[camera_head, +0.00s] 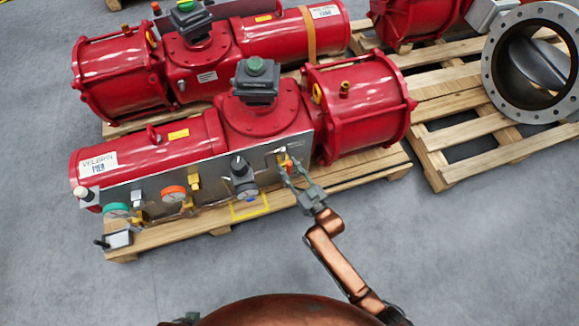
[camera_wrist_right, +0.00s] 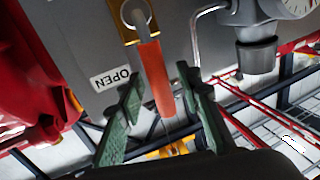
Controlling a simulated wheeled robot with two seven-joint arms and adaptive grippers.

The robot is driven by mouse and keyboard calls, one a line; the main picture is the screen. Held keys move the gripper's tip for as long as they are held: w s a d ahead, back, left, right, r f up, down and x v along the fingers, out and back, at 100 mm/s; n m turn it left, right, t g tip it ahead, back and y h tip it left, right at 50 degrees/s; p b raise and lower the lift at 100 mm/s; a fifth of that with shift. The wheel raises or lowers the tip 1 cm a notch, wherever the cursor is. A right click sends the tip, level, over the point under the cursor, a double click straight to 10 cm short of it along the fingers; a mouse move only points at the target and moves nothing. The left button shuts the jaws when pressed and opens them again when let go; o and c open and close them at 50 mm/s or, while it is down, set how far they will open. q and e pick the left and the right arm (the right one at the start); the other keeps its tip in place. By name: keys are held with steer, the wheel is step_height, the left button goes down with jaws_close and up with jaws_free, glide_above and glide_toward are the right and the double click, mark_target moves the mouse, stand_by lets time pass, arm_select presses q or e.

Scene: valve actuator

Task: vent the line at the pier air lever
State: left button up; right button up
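The air lever is an orange-red handle (camera_wrist_right: 156,82) on a brass fitting in the right wrist view, beside a white label reading OPEN (camera_wrist_right: 110,80). In the head view its orange part (camera_head: 284,160) shows small at the right end of the grey panel of the front red actuator. My right gripper (camera_head: 285,170) reaches up to it from below. In the wrist view the two green fingers of the right gripper (camera_wrist_right: 161,76) stand apart, one on each side of the handle, with visible gaps. Whether a finger touches it is hard to tell. My left gripper is not in view.
The panel (camera_head: 218,180) also carries a dark regulator with a gauge (camera_head: 244,180), an orange knob (camera_head: 174,193) and a green knob (camera_head: 116,210). The actuator rests on a wooden pallet (camera_head: 365,175). Another red actuator (camera_head: 270,38) stands behind. The grey floor in front is clear.

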steer(key=shift+c, duration=0.5)
jaws_close()
